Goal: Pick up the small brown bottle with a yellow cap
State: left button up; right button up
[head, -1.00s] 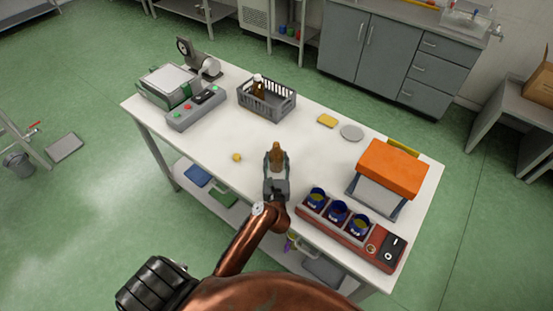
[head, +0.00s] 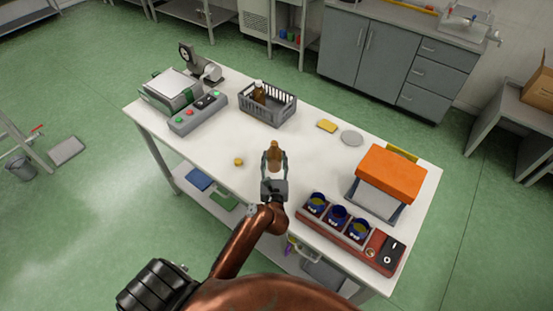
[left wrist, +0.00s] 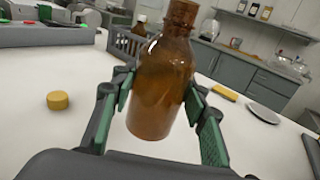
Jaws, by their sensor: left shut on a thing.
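My left gripper (head: 275,163) is shut on a small brown bottle (head: 275,153). In the left wrist view the bottle (left wrist: 161,85) is upright, slightly tilted, between the green-padded fingers (left wrist: 160,105). Its base seems just clear of the white table, though the gap is hard to judge. The neck looks brown with no yellow cap on it; its very top is cut off. A round yellow cap (head: 238,161) lies on the table to the left of the bottle, and it also shows in the left wrist view (left wrist: 57,101). My right gripper is not in view.
A grey crate (head: 267,112) behind holds another brown bottle with a white cap (head: 258,83). A red tray (head: 375,255) with blue cups stands front right, near an orange-topped box (head: 391,171). A button box (head: 198,113) is at left.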

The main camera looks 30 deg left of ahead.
aim_at(269, 155)
pick_arm(q)
jog(key=s+r, duration=0.1)
jog(key=r, duration=0.1)
jog(key=s+r+p, duration=0.1)
jog(key=s+r, duration=0.1)
jog(key=shift+a, duration=0.1)
jog(key=s+r+p, duration=0.1)
jog(key=s+r, duration=0.3)
jog(key=s, duration=0.5)
jog(key=shift+a, duration=0.3)
jog(key=shift+s, duration=0.1)
